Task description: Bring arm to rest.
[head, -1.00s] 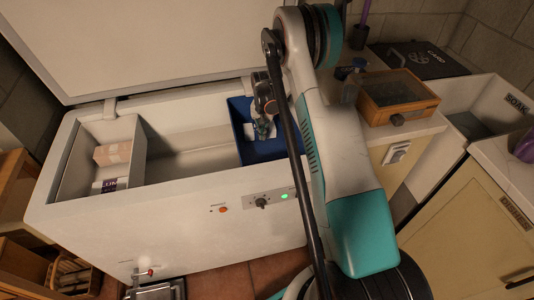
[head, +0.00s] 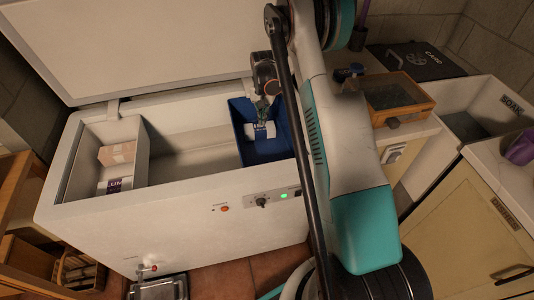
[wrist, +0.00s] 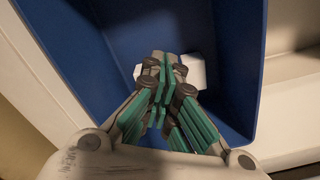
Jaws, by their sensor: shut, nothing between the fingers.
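My gripper (wrist: 165,75) is shut and empty, its green-padded fingers together in the wrist view. In the head view my gripper (head: 262,108) hangs at the blue bin (head: 242,151), which sits in the right part of the open chest freezer (head: 180,215). A white item (head: 262,131) lies in the blue bin, below the fingers. The white item also shows behind the fingers in the wrist view (wrist: 197,72), mostly hidden by them. I cannot tell how far the fingertips are above it.
The raised freezer lid (head: 150,45) stands behind. A pale box (head: 117,153) and a labelled package (head: 115,185) are in the left compartment. A wooden-framed case (head: 398,98) stands on the counter at right, beside a sink (head: 460,125). A metal tray (head: 160,288) is on the floor.

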